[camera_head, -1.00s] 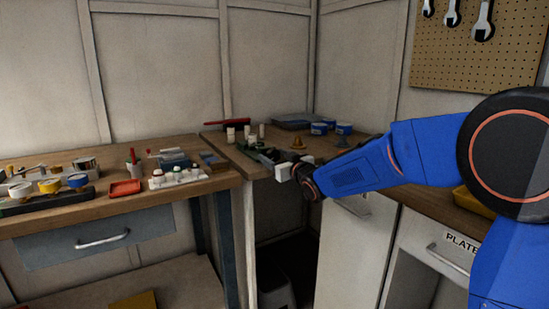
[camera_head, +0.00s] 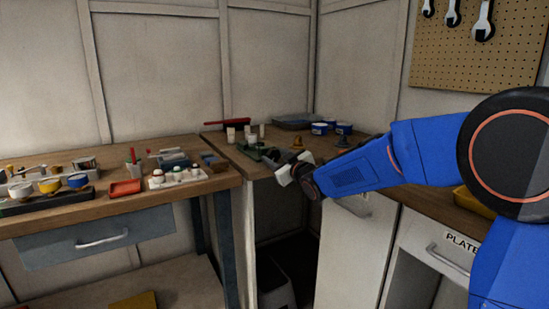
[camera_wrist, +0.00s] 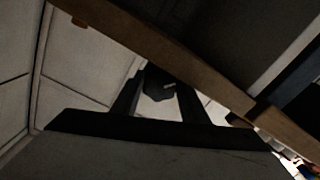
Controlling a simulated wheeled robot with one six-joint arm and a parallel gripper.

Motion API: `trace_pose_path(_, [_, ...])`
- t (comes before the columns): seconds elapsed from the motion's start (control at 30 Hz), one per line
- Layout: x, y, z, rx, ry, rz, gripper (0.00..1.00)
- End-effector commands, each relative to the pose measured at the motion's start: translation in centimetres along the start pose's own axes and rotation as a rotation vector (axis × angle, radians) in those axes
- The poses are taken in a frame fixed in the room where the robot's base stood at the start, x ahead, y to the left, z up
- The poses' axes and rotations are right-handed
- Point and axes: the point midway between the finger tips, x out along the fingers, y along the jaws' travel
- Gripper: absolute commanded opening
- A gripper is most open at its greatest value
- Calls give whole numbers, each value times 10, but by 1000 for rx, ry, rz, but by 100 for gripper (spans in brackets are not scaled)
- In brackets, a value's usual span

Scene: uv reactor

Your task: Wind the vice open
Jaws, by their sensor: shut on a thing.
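The vice (camera_head: 256,153) is a small green body on the corner bench, near its front edge. My gripper (camera_head: 284,171) is at the front of the vice, at the bench edge, with its pale body tilted. It is shut on a part of the vice, most likely its handle, which is mostly hidden behind the gripper in the head view. In the wrist view, my dark gripper fingers (camera_wrist: 158,100) close around a small dark piece (camera_wrist: 158,84), and the view is rolled over. How far apart the vice jaws stand is too small to tell.
The corner bench (camera_head: 227,148) holds pale cups, a brass-coloured cone (camera_head: 297,142), blue tubs (camera_head: 320,128) and a grey tray (camera_head: 293,121). The left bench holds a red tray (camera_head: 125,188) and several pots. A pegboard (camera_head: 455,60) with spanners hangs at right.

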Motion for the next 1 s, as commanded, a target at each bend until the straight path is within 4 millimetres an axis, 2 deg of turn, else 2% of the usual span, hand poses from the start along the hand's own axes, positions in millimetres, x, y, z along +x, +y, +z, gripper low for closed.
trace_pose_path(0.2, [0, 0, 0, -95, -1, -1, 18])
trace_pose_path(0.53, [0, 0, 2, -104, -3, -1, 18])
trace_pose_path(0.57, [0, 0, 2, -104, -3, -1, 47])
trace_pose_path(0.6, [0, 0, 2, -103, -4, -1, 57])
trace_pose_path(1.0, [0, -3, 5, -102, -8, -5, 59])
